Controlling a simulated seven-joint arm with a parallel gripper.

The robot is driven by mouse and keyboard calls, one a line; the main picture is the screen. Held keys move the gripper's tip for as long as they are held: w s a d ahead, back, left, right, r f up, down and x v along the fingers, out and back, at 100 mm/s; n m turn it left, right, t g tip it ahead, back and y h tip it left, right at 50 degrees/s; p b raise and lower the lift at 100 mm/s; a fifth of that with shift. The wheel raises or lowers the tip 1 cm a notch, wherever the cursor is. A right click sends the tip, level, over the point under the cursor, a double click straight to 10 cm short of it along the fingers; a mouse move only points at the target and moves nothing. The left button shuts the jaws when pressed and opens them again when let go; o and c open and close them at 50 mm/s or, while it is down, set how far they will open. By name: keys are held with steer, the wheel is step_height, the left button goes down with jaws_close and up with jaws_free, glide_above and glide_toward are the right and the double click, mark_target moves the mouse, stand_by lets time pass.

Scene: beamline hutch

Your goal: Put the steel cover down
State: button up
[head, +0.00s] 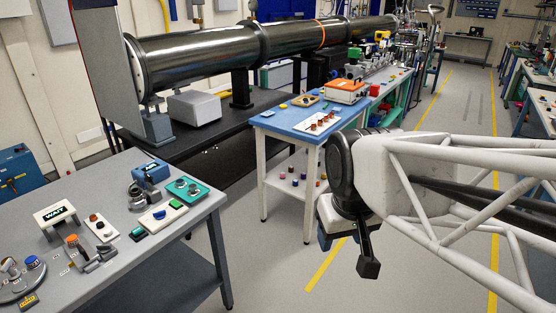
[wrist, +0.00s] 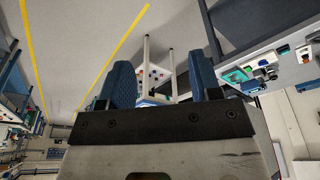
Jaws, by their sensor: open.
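My gripper (head: 368,262) hangs over the open floor to the right of the grey table, well apart from everything on it. In the wrist view its two blue fingers (wrist: 160,82) stand apart with nothing between them. No steel cover is held. I cannot pick it out for certain; a small dark metallic piece (head: 139,196) stands on the grey table (head: 95,180) beside a blue box (head: 150,172), but its form is too small to tell.
A blue-topped cart (head: 275,119) stands behind my gripper. A long steel tube (head: 200,52) runs along the back.

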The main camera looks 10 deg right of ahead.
steer(key=shift+s+d+f+m, duration=0.15)
steer(key=shift+s+f, duration=0.15)
steer(key=shift+s, duration=0.3)
steer(key=shift+s+d+f+m, duration=0.1)
steer(key=shift+s+f+m, duration=0.15)
steer(key=shift+s, duration=0.3)
steer(key=shift+s+d+f+m, duration=0.1)
steer(key=shift+s+f, duration=0.2)
steer(key=shift+s, duration=0.3)
